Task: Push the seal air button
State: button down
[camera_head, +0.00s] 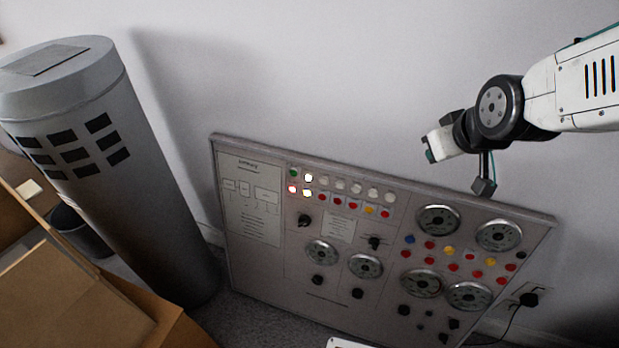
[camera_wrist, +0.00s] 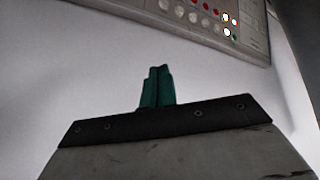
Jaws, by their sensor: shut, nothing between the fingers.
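The grey control panel (camera_head: 260,270) leans against the wall in the head view. Its upper left has rows of round buttons and lamps (camera_head: 340,195): green, lit, white, red and yellow. More coloured buttons (camera_head: 455,255) sit among the dials on the right. The labels are too small to read, so I cannot tell which button is the seal air one. My gripper (camera_head: 430,152) is above the panel's top edge, apart from it. In the wrist view its green fingers (camera_wrist: 157,82) are shut and empty, and part of the panel (camera_wrist: 180,28) shows upside down along the top.
A tall grey cylinder (camera_head: 150,190) stands left of the panel. Open cardboard boxes (camera_head: 70,290) are at the lower left, by a dark bin (camera_head: 78,235). A black plug (camera_head: 528,299) with a cable is at the lower right. The space before the panel's upper left looks clear.

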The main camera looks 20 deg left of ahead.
jog(key=w+a+f+n+t+y, duration=0.2)
jog(key=w+a+f, duration=0.3)
jog(key=a, duration=0.4)
jog(key=n+t+y, duration=0.2)
jog(key=n+y, duration=0.1)
jog(key=n, duration=0.2)
send_near(308, 178)
notch_tip(308, 178, up, 4)
jog(key=s+a+f+n+t+y, duration=0.1)
jog(key=s+a+f+n+y, duration=0.1)
jog(key=s+a+f, duration=0.3)
jog(key=shift+s+f+n+y, duration=0.3)
jog(key=shift+f+n+y, duration=0.1)
jog(key=shift+w, duration=0.1)
jog(key=w+f, duration=0.1)
jog(key=w, duration=0.7)
jog(key=shift+w+d+f, duration=0.2)
jog(key=shift+d+f, duration=0.1)
jog(key=shift+f, duration=0.05)
jog(key=shift+w, duration=0.1)
jog(key=shift+w+f, duration=0.1)
jog(key=shift+w, duration=0.25)
